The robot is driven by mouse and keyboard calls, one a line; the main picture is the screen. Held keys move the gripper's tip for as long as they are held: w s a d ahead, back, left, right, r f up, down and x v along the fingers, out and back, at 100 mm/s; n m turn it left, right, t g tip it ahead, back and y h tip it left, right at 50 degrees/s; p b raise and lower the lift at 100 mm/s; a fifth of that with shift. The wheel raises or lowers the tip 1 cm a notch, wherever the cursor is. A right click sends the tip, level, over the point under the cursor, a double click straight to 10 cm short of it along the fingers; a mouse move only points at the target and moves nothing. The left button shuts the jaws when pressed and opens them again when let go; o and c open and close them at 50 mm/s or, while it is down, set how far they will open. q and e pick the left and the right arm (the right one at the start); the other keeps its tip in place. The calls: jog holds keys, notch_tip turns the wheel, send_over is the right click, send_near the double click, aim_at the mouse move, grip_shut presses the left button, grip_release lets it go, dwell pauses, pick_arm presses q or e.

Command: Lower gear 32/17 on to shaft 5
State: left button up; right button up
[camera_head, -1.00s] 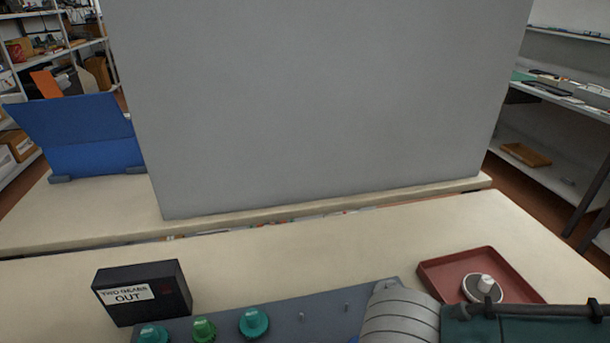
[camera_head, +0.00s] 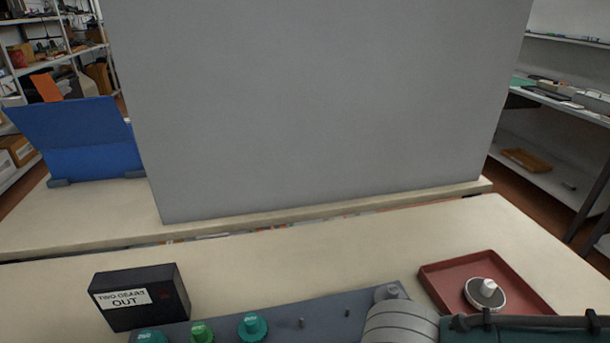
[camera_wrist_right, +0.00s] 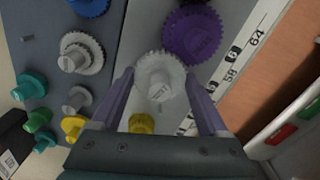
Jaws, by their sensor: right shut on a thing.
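My right gripper (camera_wrist_right: 159,76) is shut on a pale grey toothed gear (camera_wrist_right: 160,72) with a raised hub, held between its two fingertips in the right wrist view. I cannot read a marking on this gear. The dark grey gear plate (camera_wrist_right: 118,30) lies beneath it; whether the gear touches a shaft is hidden. A large purple gear (camera_wrist_right: 192,34) sits close beside the held gear. A yellow gear (camera_wrist_right: 141,123) shows partly under the gripper. No shaft number is legible, so I cannot tell which is shaft 5. My left gripper is not in view.
Grey (camera_wrist_right: 82,53), blue (camera_wrist_right: 89,6), yellow (camera_wrist_right: 74,127) and teal gears (camera_head: 252,326) stand on the plate, with bare pins (camera_head: 302,322) between. A red tray (camera_head: 440,277) holds a grey gear (camera_head: 486,293). A black box (camera_head: 141,296) reads "TWO GEARS OUT".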

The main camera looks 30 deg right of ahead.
jog(key=shift+f, duration=0.35)
jog(key=o, duration=1.2)
jog(key=shift+o, duration=0.2)
notch_tip(320, 180, up, 10)
jog(key=shift+p, duration=1.2)
